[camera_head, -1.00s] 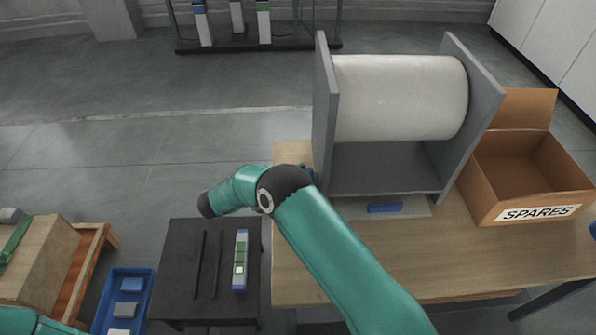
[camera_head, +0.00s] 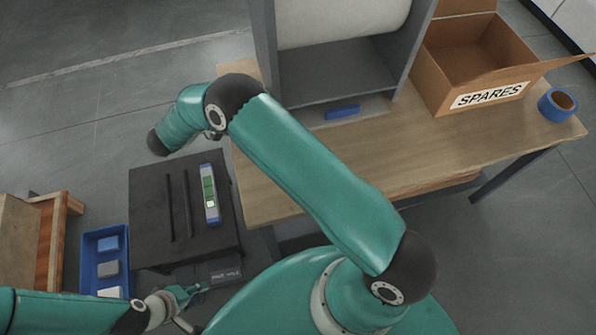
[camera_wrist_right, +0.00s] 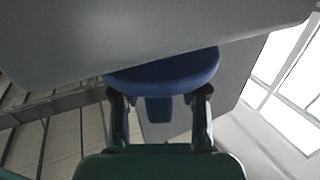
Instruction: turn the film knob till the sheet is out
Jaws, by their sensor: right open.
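The white film roll (camera_head: 335,18) sits between the side plates of a grey stand (camera_head: 330,82) on the wooden table. The blue film knob (camera_wrist_right: 168,72) shows in the right wrist view, under a grey plate. My right gripper (camera_wrist_right: 158,98) is open, with one finger at each side below the knob's rim; I cannot tell whether they touch it. I cannot make out a loose sheet.
A blue bar (camera_head: 342,112) lies at the stand's front. An open SPARES box (camera_head: 490,96) and blue tape (camera_head: 557,104) are on the table's right. A black side table (camera_head: 150,205) holds a blue-and-green strip (camera_head: 210,195). A blue bin (camera_head: 88,265) stands left of it.

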